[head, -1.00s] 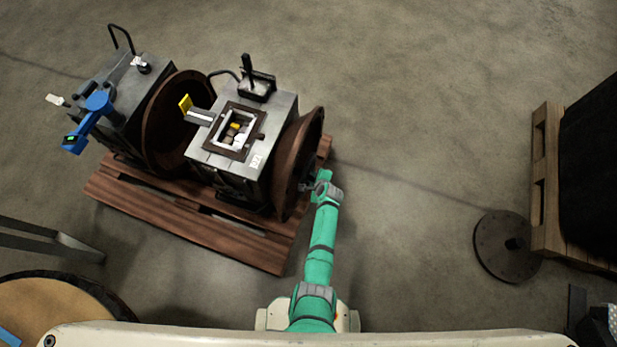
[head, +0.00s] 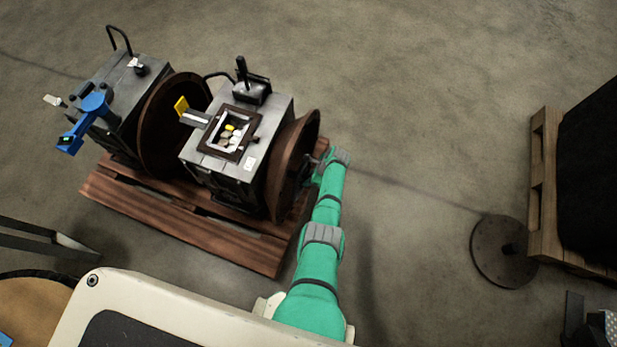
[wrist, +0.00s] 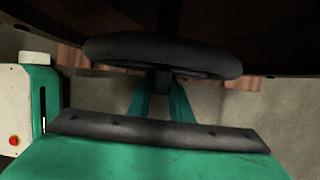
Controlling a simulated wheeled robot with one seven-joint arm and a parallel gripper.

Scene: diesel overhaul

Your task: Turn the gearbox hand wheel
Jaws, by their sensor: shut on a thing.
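The hand wheel (wrist: 205,62) shows in the wrist view as a dark ring lying across the upper middle, seen at a flat angle. My gripper (wrist: 160,95) has its two green fingers closing in on a dark block at the near side of the wheel's rim, and it is shut on the wheel there. In the head view my gripper (head: 314,172) is at the right face of the gearbox's round brown flange (head: 292,165). The gearbox housing (head: 225,165) is grey with an open top window. In the head view the wheel is too small and covered to make out.
A brown pallet (head: 190,228) carries the gearbox and a second grey unit (head: 115,105) with a blue tool (head: 90,115) on it. A loose dark disc (head: 503,250) lies on the floor at right, beside a wooden pallet (head: 545,190). Floor between is clear.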

